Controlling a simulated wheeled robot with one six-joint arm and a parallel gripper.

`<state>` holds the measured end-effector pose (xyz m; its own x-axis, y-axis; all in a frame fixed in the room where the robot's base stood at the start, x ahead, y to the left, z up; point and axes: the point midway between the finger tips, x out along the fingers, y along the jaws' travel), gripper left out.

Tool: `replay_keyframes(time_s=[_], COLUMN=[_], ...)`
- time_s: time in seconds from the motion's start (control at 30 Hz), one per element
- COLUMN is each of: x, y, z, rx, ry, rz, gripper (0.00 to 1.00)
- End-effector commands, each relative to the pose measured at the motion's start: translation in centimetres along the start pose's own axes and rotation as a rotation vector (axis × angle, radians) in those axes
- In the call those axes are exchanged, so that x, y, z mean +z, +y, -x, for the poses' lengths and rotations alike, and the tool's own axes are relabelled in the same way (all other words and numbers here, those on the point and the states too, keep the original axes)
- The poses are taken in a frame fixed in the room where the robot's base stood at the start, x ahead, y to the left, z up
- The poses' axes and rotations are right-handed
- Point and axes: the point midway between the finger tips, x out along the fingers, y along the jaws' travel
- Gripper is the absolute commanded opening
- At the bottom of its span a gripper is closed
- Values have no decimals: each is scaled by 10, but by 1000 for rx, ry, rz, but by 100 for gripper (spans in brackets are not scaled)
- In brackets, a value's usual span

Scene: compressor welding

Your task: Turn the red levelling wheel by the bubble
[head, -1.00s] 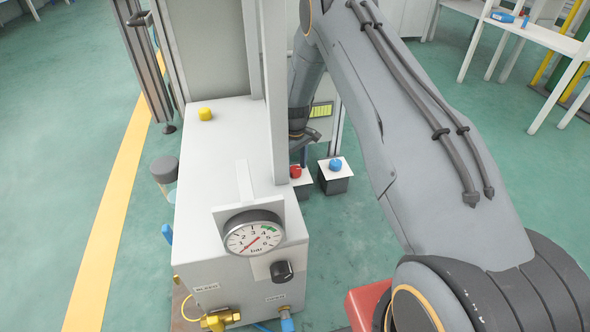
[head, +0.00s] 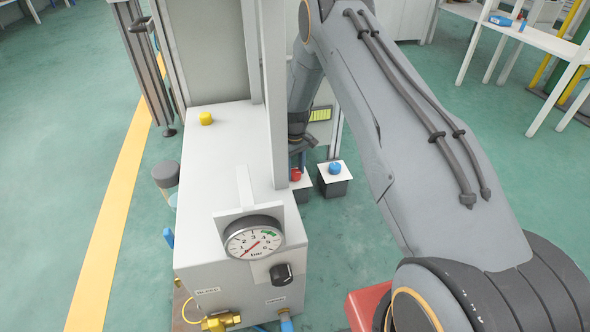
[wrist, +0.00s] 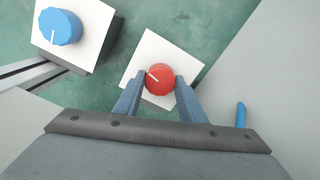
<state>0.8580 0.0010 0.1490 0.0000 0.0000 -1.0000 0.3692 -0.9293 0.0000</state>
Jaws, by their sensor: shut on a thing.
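The red levelling wheel (wrist: 160,79) sits on a white square plate (wrist: 148,50) in the wrist view. A white pointer line on it aims to the upper left. My gripper (wrist: 160,83) is shut on the red wheel, one finger on each side. In the head view the red wheel (head: 296,175) shows small beside the grey-white cabinet, partly hidden by a post and my arm. I cannot make out a bubble in either view.
A blue wheel (wrist: 60,27) on its own white-topped block stands just left of the red one. The cabinet (head: 225,160) carries a yellow knob (head: 206,118), a pressure gauge (head: 252,243) and a black knob (head: 281,273). Upright posts stand close to my arm.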

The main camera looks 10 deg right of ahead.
Motion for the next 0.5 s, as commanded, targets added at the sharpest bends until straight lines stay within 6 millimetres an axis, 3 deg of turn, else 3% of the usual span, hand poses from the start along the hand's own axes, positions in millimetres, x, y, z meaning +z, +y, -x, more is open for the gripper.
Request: replay_keyframes(time_s=[0.5], x=[1], y=[0], z=[0], rx=[0], ry=[-1], rz=[-381], gripper=[14])
